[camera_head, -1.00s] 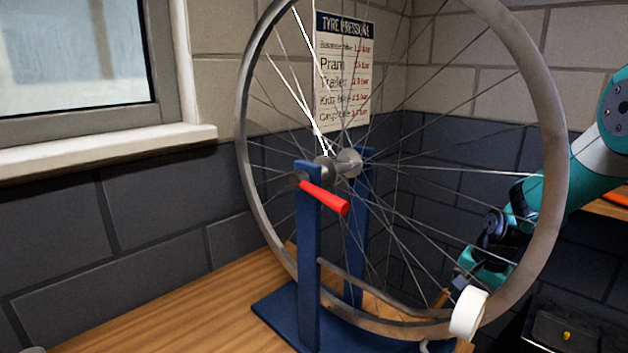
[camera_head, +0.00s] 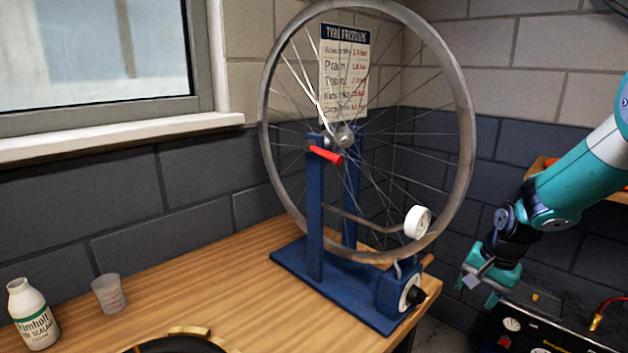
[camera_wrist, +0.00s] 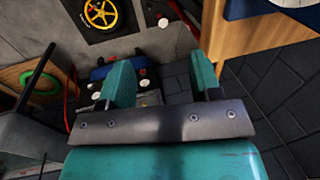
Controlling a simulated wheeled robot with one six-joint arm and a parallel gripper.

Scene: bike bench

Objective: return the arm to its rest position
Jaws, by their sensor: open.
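My gripper (camera_head: 480,290) is at the lower right in the head view, at the end of my teal arm. It is beyond the right end of the wooden bench (camera_head: 225,290) and above a black machine with gauges (camera_head: 545,330). In the wrist view my gripper's two teal fingers (camera_wrist: 160,85) stand apart with nothing between them. Below them a blue and black unit with white knobs (camera_wrist: 125,75) shows on the floor side. The gripper touches nothing that I can see.
A bicycle wheel (camera_head: 466,150) stands in a blue truing stand (camera_head: 315,220) with a red lever (camera_head: 326,155) and a white dial (camera_head: 417,222), left of my arm. A white bottle (camera_head: 32,315) and a measuring cup (camera_head: 109,293) stand at the bench's left. An orange item lies on a shelf behind my arm.

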